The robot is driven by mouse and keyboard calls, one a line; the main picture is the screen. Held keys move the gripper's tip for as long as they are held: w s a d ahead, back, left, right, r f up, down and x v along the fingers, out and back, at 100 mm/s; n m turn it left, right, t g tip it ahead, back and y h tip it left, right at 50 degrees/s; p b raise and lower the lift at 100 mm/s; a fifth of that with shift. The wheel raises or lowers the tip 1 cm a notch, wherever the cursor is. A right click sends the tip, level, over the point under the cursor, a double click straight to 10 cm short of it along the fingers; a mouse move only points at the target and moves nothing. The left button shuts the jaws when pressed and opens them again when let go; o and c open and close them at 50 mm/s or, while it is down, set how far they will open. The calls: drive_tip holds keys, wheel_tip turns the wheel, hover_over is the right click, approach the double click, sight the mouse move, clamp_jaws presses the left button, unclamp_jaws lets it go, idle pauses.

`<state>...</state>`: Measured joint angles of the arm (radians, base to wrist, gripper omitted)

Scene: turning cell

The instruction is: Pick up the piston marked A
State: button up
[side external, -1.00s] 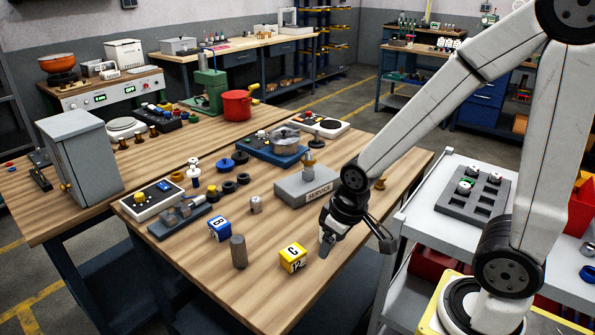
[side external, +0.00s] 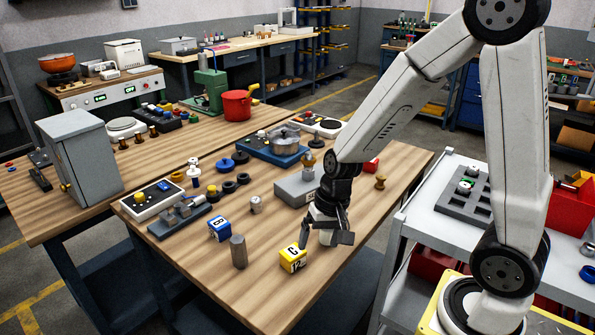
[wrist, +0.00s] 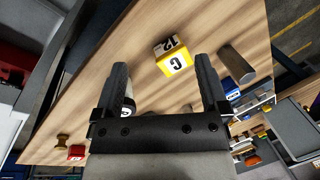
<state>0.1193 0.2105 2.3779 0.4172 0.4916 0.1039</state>
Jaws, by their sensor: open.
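No letter A is readable in these views, so I cannot tell which thing is the piston marked A. My gripper (side external: 325,236) points down, low over the table near the yellow block, its jaws open. In the wrist view, a pale round thing with dark markings (wrist: 129,101) shows just inside the left finger of my gripper (wrist: 162,72), partly hidden; its mark is unreadable. In the tray on the cart stand two small white-topped round parts (side external: 465,187), their marks too small to read. A small grey cylinder (side external: 255,205) stands on the table left of my gripper.
A yellow block (side external: 292,259) marked G and 12, a dark grey cylinder (side external: 238,252) and a blue block (side external: 219,229) marked B stand in front and left. A grey service block (side external: 294,188) is behind. A red block (side external: 371,165) and brass piece (side external: 380,183) lie right.

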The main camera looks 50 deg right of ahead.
sight(257, 200)
drive_tip(key=w+m+y, duration=0.1)
drive_tip(key=w+m, duration=0.1)
drive_tip(key=w+f+m+y, duration=0.1)
drive_tip(key=m, duration=0.1)
drive_tip(key=w+d+f+m+y, duration=0.1)
drive_tip(key=w+m, duration=0.1)
drive_tip(key=shift+w+m+t, duration=0.3)
drive_tip(key=shift+w+m, duration=0.05)
drive_tip(key=shift+m, duration=0.05)
drive_tip(key=w+d+m+t, duration=0.1)
drive_tip(key=w+m, duration=0.1)
drive_tip(key=w+d+f+m+t+y, duration=0.1)
drive_tip(key=w+m, duration=0.1)
drive_tip(key=w+d+m+t+y, duration=0.1)
drive_tip(key=w+m, duration=0.1)
drive_tip(key=shift+w+f+m, duration=0.3)
drive_tip(key=shift+w, duration=0.1)
drive_tip(key=w+d+m+t, duration=0.2)
drive_tip(key=w+d+m, duration=0.1)
drive_tip(key=w+d+f+m+t, duration=0.1)
drive_tip(key=w+m, duration=0.1)
drive_tip(key=shift+d+y, duration=0.3)
drive_tip(key=w+d+m+t, duration=0.1)
drive_tip(key=d, duration=0.1)
drive_tip(key=w+d+m+t, duration=0.1)
drive_tip(key=d+m, duration=0.1)
drive_tip(key=w+d+f+m+t+h, duration=0.1)
drive_tip(key=d+m+t, duration=0.1)
drive_tip(key=shift+w+d, duration=0.2)
drive_tip(key=shift+w, duration=0.2)
